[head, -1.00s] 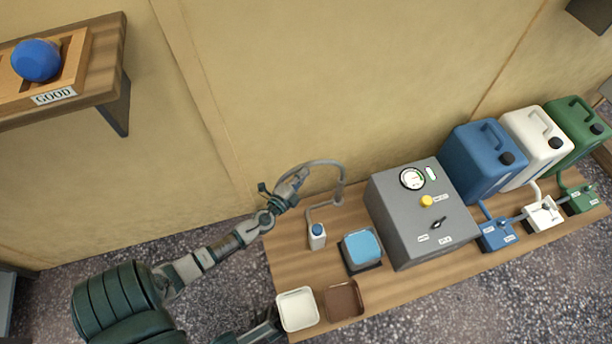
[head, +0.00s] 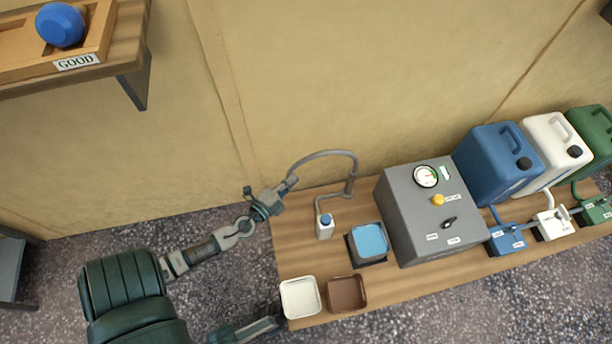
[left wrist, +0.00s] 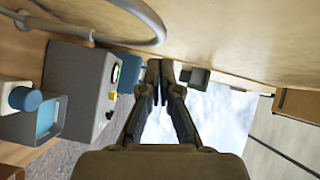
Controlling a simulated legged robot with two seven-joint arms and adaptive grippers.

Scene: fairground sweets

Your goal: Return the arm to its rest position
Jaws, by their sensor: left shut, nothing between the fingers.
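My left gripper (head: 290,184) is shut and empty, at the end of the left arm that comes in from the left. In the head view it shows left of the bench's grey hose (head: 325,154), overlapping or near its left end; I cannot tell whether they touch. In the left wrist view the two fingers (left wrist: 160,68) are together with nothing between them. A dark green arm part, perhaps of my right arm, shows at the bottom of the head view by the white tray; its fingers cannot be made out.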

